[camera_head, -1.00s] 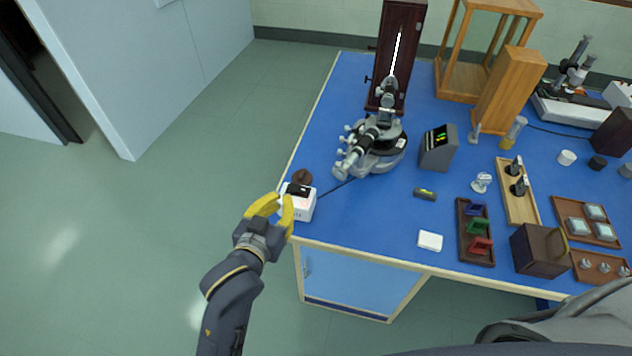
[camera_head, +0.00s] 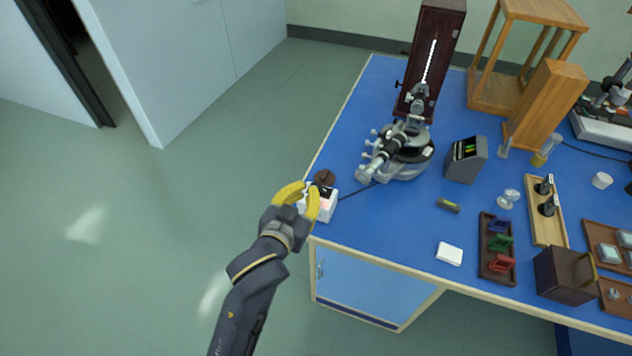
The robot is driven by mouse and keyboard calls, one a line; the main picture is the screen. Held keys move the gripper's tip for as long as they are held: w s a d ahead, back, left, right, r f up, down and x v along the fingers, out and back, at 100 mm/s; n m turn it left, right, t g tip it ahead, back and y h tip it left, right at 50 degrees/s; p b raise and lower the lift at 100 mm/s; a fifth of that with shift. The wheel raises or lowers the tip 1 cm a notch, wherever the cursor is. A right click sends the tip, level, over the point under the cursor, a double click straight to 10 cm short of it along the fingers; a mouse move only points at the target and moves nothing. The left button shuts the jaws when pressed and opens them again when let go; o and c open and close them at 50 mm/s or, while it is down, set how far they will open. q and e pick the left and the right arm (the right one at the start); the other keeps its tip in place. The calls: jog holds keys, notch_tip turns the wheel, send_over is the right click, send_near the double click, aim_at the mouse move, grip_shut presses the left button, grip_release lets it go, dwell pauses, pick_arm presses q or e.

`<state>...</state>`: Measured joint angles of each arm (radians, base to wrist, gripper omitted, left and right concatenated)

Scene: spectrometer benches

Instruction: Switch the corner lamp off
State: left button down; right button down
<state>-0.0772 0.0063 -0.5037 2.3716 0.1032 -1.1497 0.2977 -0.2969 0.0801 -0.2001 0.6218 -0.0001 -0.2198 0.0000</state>
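A small white box (camera_head: 327,206) with a dark round part (camera_head: 324,178) and a dark strip on top stands at the bench's near left corner. It seems to be the corner lamp; a dark cable runs right from it towards the spectrometer. Its front has a faint pinkish glow. My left gripper (camera_head: 308,186) has yellow fingers, spread apart with nothing seen between them. It is at the box's left side, and one finger overlaps the box's left edge. I cannot tell whether they touch. The box's left side is partly hidden. My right gripper is not in view.
A grey spectrometer (camera_head: 402,152) stands behind the box, before a dark tall case (camera_head: 431,50) with a bright slit. A grey display unit (camera_head: 466,160), small level (camera_head: 447,205), white pad (camera_head: 449,254) and slide rack (camera_head: 497,250) lie right. Floor left of the bench is clear.

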pick_arm(q)
send_over(312, 184)
jog(key=s+d, duration=0.1)
jog(key=s, duration=0.2)
jog(key=shift+w+d+f, duration=0.1)
jog(key=shift+f, duration=0.4)
jog(key=shift+w+d+f, duration=0.1)
jog(key=shift+f, duration=0.4)
jog(key=shift+w+f, duration=0.3)
jog(key=shift+f, duration=0.65)
jog(key=shift+a+f, duration=0.2)
jog(key=shift+f, duration=0.95)
jog(key=shift+w+a+f+n, duration=0.1)
jog(key=shift+a+f+n, duration=0.1)
jog(key=shift+f+n, duration=0.3)
jog(key=shift+a+n+h, duration=0.2)
jog(key=shift+n+h, duration=0.1)
jog(key=shift+n, duration=0.1)
jog(key=shift+w+a+f, duration=0.1)
jog(key=shift+a+f, duration=0.05)
jog(key=shift+f, duration=0.25)
